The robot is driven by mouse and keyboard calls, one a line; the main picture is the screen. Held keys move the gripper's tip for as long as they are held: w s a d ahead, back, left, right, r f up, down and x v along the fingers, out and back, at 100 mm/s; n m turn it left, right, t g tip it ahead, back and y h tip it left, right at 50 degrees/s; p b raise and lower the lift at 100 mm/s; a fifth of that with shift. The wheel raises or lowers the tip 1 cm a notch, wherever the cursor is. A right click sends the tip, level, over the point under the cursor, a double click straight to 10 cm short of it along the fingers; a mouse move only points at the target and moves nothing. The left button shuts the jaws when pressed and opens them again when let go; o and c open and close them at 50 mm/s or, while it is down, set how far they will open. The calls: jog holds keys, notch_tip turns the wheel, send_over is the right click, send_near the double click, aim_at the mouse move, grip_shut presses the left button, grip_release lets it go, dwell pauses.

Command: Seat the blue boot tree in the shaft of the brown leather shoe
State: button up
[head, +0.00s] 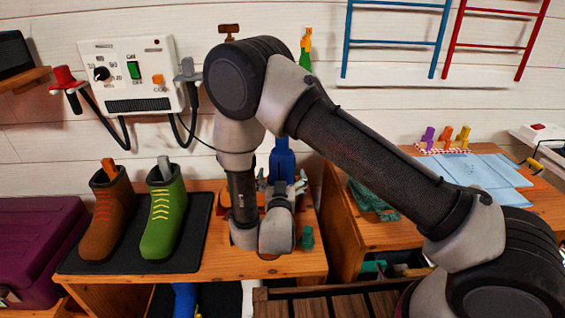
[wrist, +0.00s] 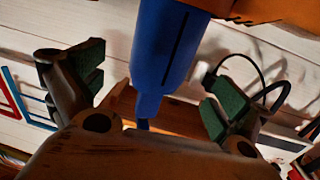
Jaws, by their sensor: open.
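The brown leather shoe (head: 106,220) is a brown boot with orange laces, upright on a dark mat at the left of the wooden bench. An orange-brown piece sticks up from its shaft. The blue boot tree (head: 283,160) stands upright at the right part of the bench, behind my gripper (head: 281,186), which hides its lower part. In the wrist view, the blue boot tree (wrist: 168,48) shows between the two green-padded fingers of my gripper (wrist: 152,85). The fingers are open, with visible gaps on both sides of it.
A green boot (head: 163,215) with a grey piece in its shaft stands beside the brown one on the dark mat (head: 190,255). A small green piece (head: 307,238) stands right of my gripper. A white control box (head: 132,75) with cables hangs above. A purple case (head: 38,245) is at left.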

aim_at(282, 162)
jog(key=w, duration=0.7)
jog(key=shift+w+d+f, duration=0.25)
jog(key=shift+w, duration=0.05)
jog(key=c, duration=1.1)
jog(key=shift+c, duration=1.2)
jog(key=shift+r, duration=0.1)
jog(key=shift+r, duration=0.25)
jog(key=s+a, duration=0.2)
jog(key=a, duration=0.6)
jog(key=s+a, duration=0.3)
jog(key=a, duration=0.6)
jog(key=shift+a+r, duration=0.15)
jog(key=shift+r, duration=0.25)
